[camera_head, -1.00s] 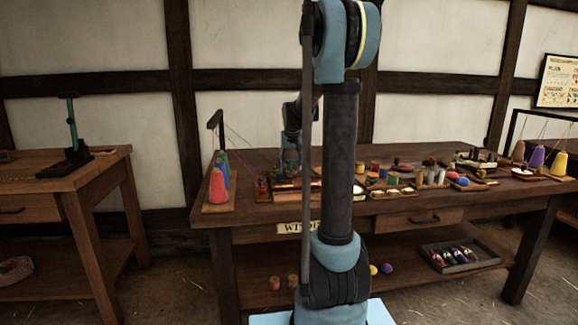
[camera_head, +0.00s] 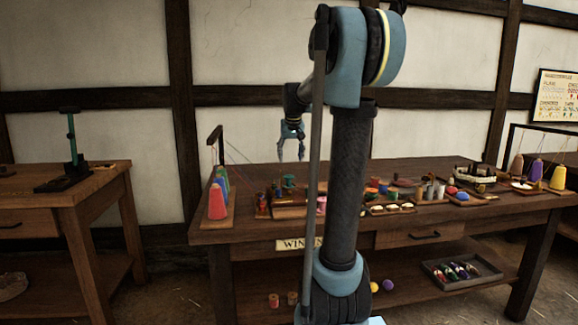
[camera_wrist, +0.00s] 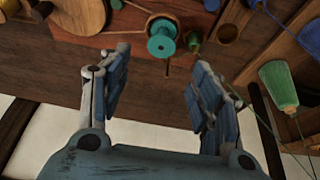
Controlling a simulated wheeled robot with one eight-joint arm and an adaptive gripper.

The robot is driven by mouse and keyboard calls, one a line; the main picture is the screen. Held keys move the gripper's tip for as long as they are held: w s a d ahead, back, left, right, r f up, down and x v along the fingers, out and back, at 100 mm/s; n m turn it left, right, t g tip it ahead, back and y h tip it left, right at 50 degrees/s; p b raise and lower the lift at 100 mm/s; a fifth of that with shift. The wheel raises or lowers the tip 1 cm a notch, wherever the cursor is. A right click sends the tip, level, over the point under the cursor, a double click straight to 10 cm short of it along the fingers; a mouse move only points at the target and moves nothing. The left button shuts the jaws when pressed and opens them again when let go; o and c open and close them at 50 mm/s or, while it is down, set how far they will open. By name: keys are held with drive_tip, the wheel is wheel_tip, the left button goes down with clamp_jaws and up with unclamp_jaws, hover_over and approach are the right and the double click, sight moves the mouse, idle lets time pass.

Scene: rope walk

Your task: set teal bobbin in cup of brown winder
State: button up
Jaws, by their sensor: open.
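My gripper (camera_head: 291,157) hangs open and empty above the left part of the bench. In the wrist view its two fingers (camera_wrist: 158,98) are spread wide, with nothing between them. The teal bobbin (camera_wrist: 162,40) stands beyond the fingertips, apart from them. It also shows in the head view (camera_head: 289,180), below the gripper. It stands on the reddish-brown wooden base of the brown winder (camera_head: 288,212). Its lower end is hidden from above, so I cannot tell how deep it sits in the cup.
A rack of coloured thread cones (camera_head: 217,203) stands left of the winder, with threads rising to a post. A green cone (camera_wrist: 278,85) shows at the right of the wrist view. Small bobbins and trays crowd the bench (camera_head: 262,240) to the right. A separate table (camera_head: 95,185) stands at left.

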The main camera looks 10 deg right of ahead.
drive_tip(key=shift+s+r, duration=0.25)
drive_tip(key=shift+r, duration=0.15)
drive_tip(key=s+f, duration=0.8)
drive_tip(key=s, duration=0.5)
drive_tip(key=s+f+g, duration=0.1)
drive_tip(key=s+f, duration=0.7)
drive_tip(key=s, duration=0.5)
drive_tip(key=s+f+g, duration=0.1)
drive_tip(key=s+f, duration=0.7)
drive_tip(key=s, duration=0.5)
drive_tip(key=shift+s+f, duration=0.2)
drive_tip(key=shift+f, duration=0.1)
